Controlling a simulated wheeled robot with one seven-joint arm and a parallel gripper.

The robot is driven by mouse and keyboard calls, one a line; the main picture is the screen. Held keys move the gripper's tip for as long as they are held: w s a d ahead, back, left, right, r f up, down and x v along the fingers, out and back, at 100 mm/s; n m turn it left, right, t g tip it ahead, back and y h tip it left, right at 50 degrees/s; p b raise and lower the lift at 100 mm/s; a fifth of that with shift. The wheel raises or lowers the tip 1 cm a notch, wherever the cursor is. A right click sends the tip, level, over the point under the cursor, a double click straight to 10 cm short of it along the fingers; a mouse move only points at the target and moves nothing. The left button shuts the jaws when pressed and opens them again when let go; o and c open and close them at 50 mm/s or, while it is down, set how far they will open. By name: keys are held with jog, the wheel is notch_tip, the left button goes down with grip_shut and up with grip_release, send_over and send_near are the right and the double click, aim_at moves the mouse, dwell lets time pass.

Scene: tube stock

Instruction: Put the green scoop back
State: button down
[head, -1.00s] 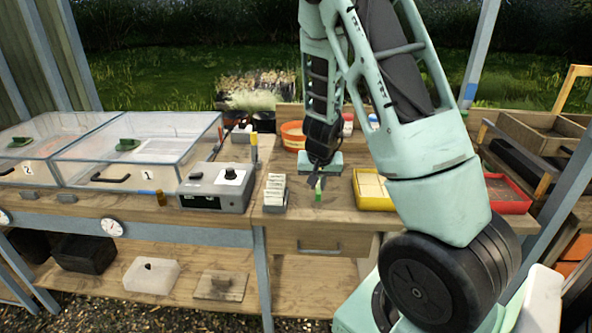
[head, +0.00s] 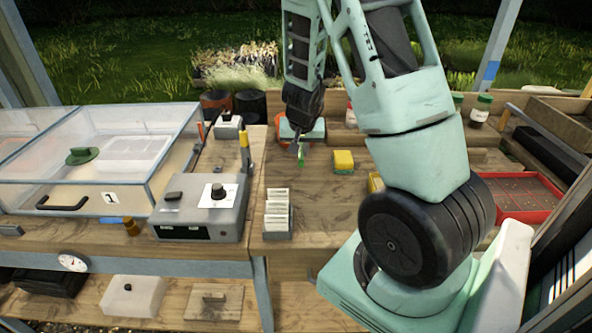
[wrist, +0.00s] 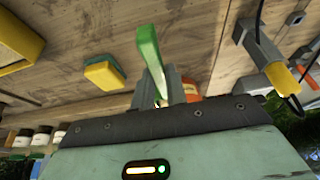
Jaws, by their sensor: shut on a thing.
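My gripper (head: 298,146) is shut on the green scoop (head: 301,159) and holds it over the wooden bench, in front of an orange bowl. In the wrist view the scoop (wrist: 149,52) shows as a long green piece rising from between the grey fingers (wrist: 166,88). Its lower end is hidden by the fingers and the gripper body. In the head view it is small, and I cannot tell how far above the bench it is.
A yellow and green sponge (head: 343,160) lies right of my gripper. Left are a card holder (head: 278,222), a grey control box (head: 200,208) and a clear-lidded propagator (head: 100,160). A red tray (head: 520,195) is at the right. Bare bench (head: 330,210) lies in front.

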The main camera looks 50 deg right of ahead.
aim_at(300, 181)
notch_tip(300, 181, down, 10)
jog(key=b, duration=0.4)
jog(key=shift+r+b, duration=0.2)
jog(key=shift+b, duration=0.1)
jog(key=shift+f, duration=0.2)
jog(key=c, duration=1.4)
grip_release()
jog(key=shift+r, duration=0.1)
